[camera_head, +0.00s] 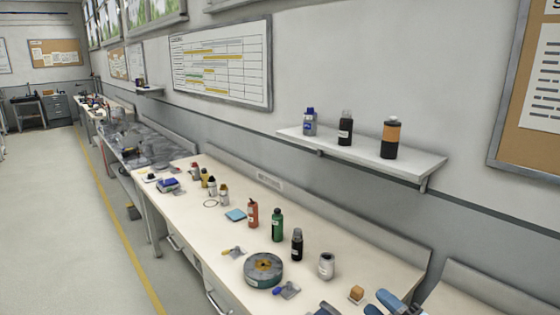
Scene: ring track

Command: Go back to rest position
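Blue and grey parts, seemingly my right gripper (382,304), show at the bottom edge, right of centre, cut off by the frame. They are low over the near end of the long workbench (188,205), just right of a small orange-brown block (356,293). The cut-off view does not show whether its fingers are open or shut, and nothing is seen held. My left gripper is not seen.
The bench holds a round green-grey spool (264,270), a white jar (326,266), and black (297,245), green (277,225) and red (252,213) bottles. A wall shelf (365,152) carries three bottles. Floor (70,220) is clear at left.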

